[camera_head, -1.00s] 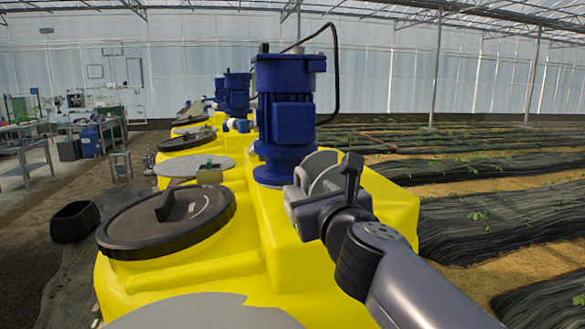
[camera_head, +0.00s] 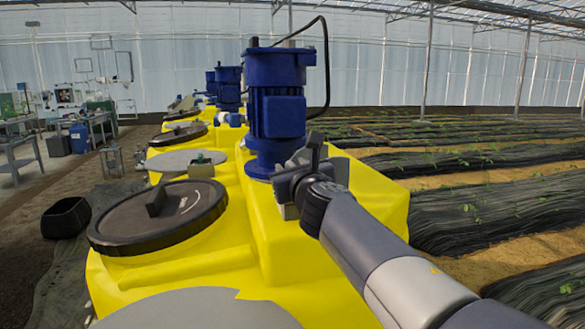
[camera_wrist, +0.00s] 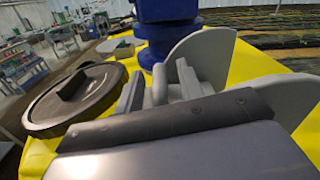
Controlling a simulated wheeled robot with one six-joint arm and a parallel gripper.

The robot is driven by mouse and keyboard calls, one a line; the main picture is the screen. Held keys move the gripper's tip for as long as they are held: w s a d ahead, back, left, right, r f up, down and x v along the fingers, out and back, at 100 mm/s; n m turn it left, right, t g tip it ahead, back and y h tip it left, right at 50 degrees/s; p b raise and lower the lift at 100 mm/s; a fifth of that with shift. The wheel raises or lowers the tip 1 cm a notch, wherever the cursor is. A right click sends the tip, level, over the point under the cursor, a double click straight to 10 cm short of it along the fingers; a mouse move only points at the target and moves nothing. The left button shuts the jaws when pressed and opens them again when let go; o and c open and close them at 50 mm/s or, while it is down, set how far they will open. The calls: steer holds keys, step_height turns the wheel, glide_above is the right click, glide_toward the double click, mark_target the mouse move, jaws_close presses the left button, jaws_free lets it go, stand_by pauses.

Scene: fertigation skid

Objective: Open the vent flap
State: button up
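The vent's light grey housing (camera_head: 337,171) sits on the yellow tank top, right of the blue motor, and is mostly hidden behind my gripper in the head view. In the wrist view its rounded grey side plates (camera_wrist: 212,55) stand at the right. My gripper (camera_wrist: 160,85) is low at the vent, its two grey fingers standing apart. A narrow grey upright piece shows between them, perhaps part of the flap; contact cannot be made out. The gripper also shows in the head view (camera_head: 300,176). The flap's own position is not clear.
The blue motor (camera_head: 276,115) with a black cable stands close behind and left of my gripper. A black round lid (camera_head: 158,217) lies on the yellow tank (camera_head: 250,270) to the left. Planting beds (camera_head: 480,215) extend to the right.

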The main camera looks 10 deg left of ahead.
steer(key=shift+c, duration=0.3)
jaws_close()
stand_by(0.3)
